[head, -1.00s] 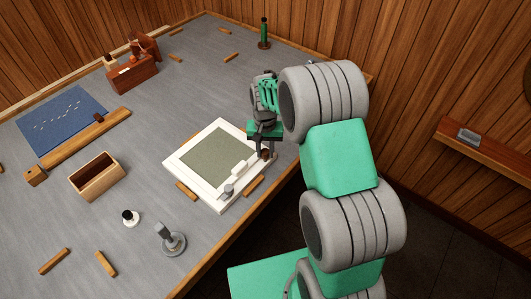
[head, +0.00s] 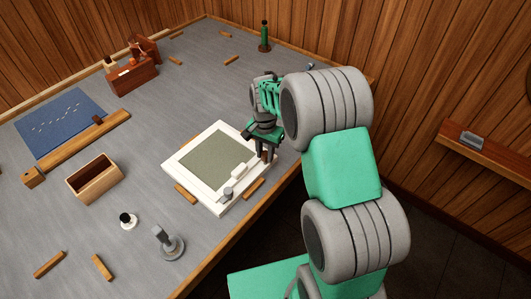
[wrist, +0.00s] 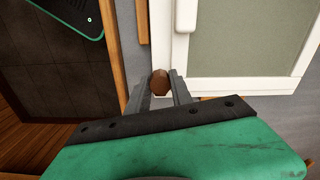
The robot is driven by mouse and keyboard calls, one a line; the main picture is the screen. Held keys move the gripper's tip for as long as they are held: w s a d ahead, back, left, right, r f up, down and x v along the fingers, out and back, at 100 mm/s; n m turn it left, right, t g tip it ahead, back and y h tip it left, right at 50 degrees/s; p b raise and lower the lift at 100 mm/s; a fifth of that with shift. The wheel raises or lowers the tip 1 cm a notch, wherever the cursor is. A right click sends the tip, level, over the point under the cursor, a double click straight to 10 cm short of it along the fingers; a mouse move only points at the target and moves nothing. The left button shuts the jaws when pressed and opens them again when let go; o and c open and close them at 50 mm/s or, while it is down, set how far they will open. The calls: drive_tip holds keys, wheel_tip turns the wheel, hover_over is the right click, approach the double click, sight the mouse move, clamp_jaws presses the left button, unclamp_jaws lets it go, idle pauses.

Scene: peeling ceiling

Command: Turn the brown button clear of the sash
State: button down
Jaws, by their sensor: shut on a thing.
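The brown button (wrist: 160,82) sits between my two fingertips (wrist: 158,88) in the wrist view. My gripper is shut on it. The button lies by the corner of a white frame (wrist: 163,45), close to the white-edged sash (wrist: 187,15) with its grey-green pane (wrist: 250,38). In the head view, my gripper (head: 264,154) points down at the right corner of the sash (head: 182,163), and the fingers largely hide the button. I cannot tell whether the button still overlaps the sash edge.
A grey knob (head: 227,192) sits at the frame's near corner. Wooden strips (head: 253,188) lie beside the frame. The bench edge runs close by on the right.

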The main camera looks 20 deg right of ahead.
sight(265, 153)
drive_tip(key=shift+w, duration=0.1)
drive_tip(key=c, duration=1.1)
unclamp_jaws()
drive_tip(key=shift+c, duration=0.2)
wheel_tip(265, 153, up, 8)
drive_tip(key=shift+f+b, duration=0.1)
drive_tip(key=shift+b, duration=0.4)
